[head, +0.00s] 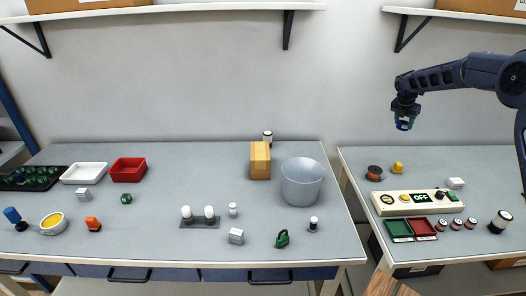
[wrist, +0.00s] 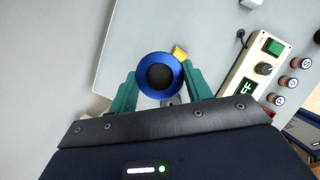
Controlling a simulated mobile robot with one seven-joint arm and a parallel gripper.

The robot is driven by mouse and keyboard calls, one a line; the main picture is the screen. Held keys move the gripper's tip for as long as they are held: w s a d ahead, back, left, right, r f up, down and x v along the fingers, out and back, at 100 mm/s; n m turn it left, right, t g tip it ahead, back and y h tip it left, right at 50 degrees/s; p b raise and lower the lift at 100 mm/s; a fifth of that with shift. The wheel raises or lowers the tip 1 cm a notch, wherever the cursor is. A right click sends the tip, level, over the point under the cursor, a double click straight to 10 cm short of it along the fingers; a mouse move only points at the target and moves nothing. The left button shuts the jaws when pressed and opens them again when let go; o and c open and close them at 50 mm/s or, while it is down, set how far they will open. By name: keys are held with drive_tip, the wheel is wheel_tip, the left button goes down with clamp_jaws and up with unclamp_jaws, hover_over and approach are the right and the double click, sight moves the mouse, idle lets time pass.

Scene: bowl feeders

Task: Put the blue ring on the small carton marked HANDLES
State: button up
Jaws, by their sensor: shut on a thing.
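My gripper (head: 404,117) is raised above the right-hand table, near its back edge, in the head view. It is shut on the blue ring (head: 403,126). In the wrist view the blue ring (wrist: 143,76) sits between the teal fingers, with a dark centre. No lettering reading HANDLES is legible. Small white boxes stand on the left table (head: 84,194), at its front (head: 236,236), and on the right table (head: 456,183). I cannot tell whether any of these is the carton.
Below my gripper stand an orange-brown spool (head: 374,173) and a yellow piece (head: 397,167). A control panel (head: 394,210), green tray (head: 398,239) and red tray (head: 423,237) lie nearer the front. A gap separates the two tables. A grey bowl (head: 302,182) stands on the left table.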

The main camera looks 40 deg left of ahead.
drive_tip(key=s+a+r+n, duration=0.2)
drive_tip(key=s+a+r, duration=0.1)
drive_tip(key=s+a, duration=0.8)
wheel_tip(320, 180, up, 9)
drive_tip(key=n+y, duration=0.3)
drive_tip(key=n, duration=0.2)
hover_over(268, 153)
drive_tip(key=s, duration=0.1)
drive_tip(key=f, duration=2)
drive_tip(key=shift+s+d, duration=0.1)
drive_tip(key=shift+d, duration=0.1)
drive_tip(key=shift+f+g, duration=0.1)
drive_tip(key=shift+g, duration=0.2)
drive_tip(key=o, duration=1)
drive_tip(key=shift+f, duration=0.1)
drive_tip(key=shift+o, duration=0.2)
